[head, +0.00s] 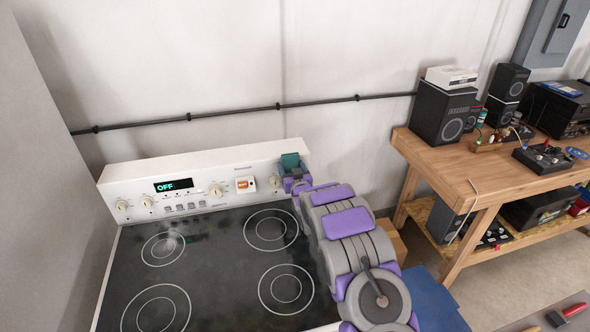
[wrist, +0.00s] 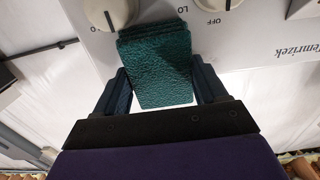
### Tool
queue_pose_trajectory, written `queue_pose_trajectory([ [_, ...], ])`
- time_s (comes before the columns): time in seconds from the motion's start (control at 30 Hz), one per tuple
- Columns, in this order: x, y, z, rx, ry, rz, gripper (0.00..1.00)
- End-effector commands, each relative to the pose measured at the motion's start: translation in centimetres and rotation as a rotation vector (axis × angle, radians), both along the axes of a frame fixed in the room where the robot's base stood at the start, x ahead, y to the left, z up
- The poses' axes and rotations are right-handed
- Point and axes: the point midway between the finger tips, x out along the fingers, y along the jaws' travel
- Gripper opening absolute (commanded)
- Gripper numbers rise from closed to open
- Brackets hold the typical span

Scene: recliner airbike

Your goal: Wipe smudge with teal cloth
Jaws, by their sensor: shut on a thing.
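The teal cloth (wrist: 158,68) is a folded, textured block between the two fingers of my gripper (wrist: 160,88) in the wrist view. My gripper is shut on it. In the head view, my gripper (head: 293,176) is at the right end of the stove's back panel, with the cloth (head: 290,161) at its tip, close to the rightmost knob. Whether the cloth touches the panel, I cannot tell. A faint pale smudge (head: 173,237) shows on the black glass cooktop (head: 212,262), by the back left burner ring, well left of my gripper.
The stove's back panel (head: 215,181) has knobs, buttons and a display reading OFF. A grey wall surface (head: 50,180) stands at the left. My arm covers the cooktop's right edge. A wooden workbench (head: 470,150) with speakers and electronics stands at the right. The cooktop's middle is clear.

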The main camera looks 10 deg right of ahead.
Motion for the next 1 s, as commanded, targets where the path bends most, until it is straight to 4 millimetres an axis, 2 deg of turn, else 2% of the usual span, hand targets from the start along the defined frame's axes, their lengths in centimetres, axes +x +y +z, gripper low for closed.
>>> queue_pose_trajectory([
  [0.3,-0.1,2.7,0.1,0.000,-0.002,0.005,0.43],
  [0.67,-0.2,4.1,0.1,-0.001,-0.002,0.003,0.43],
  [1.0,0.1,6.8,0.1,-0.001,-0.002,0.004,0.43],
])
